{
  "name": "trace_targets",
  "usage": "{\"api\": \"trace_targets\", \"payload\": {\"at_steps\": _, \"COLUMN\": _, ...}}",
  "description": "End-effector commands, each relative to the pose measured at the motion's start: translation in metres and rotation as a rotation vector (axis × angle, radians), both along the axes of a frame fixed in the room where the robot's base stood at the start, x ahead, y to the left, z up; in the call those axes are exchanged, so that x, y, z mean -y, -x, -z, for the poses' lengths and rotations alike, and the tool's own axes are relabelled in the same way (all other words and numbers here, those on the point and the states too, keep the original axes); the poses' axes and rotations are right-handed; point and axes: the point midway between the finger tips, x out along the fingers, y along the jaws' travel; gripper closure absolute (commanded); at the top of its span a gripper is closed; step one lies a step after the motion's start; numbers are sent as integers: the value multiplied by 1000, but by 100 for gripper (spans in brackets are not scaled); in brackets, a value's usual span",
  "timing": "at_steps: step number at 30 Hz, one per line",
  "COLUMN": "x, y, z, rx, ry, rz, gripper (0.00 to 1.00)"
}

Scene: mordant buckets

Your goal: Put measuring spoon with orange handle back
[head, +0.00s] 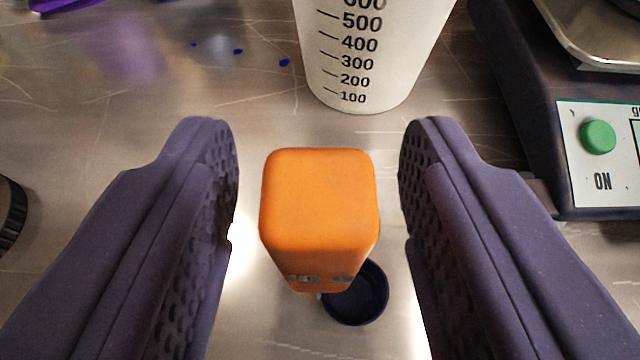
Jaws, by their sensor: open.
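The measuring spoon's orange handle (319,205) stands between the two fingers of my gripper (318,180), its blocky end toward the camera. A gap shows on each side of the handle, so neither finger appears to touch it. My gripper is open. A round dark blue bowl (362,297), seemingly the spoon's own, shows below and slightly right of the handle. The handle hides where the two join and part of the bowl.
A white measuring beaker (365,60) with black graduations stands just beyond the fingers. A dark scale (540,130) with a green button sits at the right. Blue drops and a purple object (65,5) lie at the back left on the scratched metal surface (130,110).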

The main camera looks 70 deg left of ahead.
Motion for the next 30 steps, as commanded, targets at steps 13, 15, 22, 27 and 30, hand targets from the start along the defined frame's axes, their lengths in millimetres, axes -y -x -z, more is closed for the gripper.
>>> {"api": "trace_targets", "payload": {"at_steps": 13, "x": 62, "y": 24, "z": -35, "rx": 1, "ry": 0, "rz": 5, "gripper": 51}}
{"api": "trace_targets", "payload": {"at_steps": 15, "x": 75, "y": 30, "z": -40, "rx": 1, "ry": 1, "rz": 5, "gripper": 51}}
{"api": "trace_targets", "payload": {"at_steps": 22, "x": 99, "y": 41, "z": -50, "rx": 0, "ry": 0, "rz": 1, "gripper": 51}}
{"api": "trace_targets", "payload": {"at_steps": 27, "x": 102, "y": 43, "z": -50, "rx": 0, "ry": 0, "rz": 0, "gripper": 51}}
{"api": "trace_targets", "payload": {"at_steps": 30, "x": 102, "y": 41, "z": -50, "rx": 2, "ry": 1, "rz": 1, "gripper": 51}}
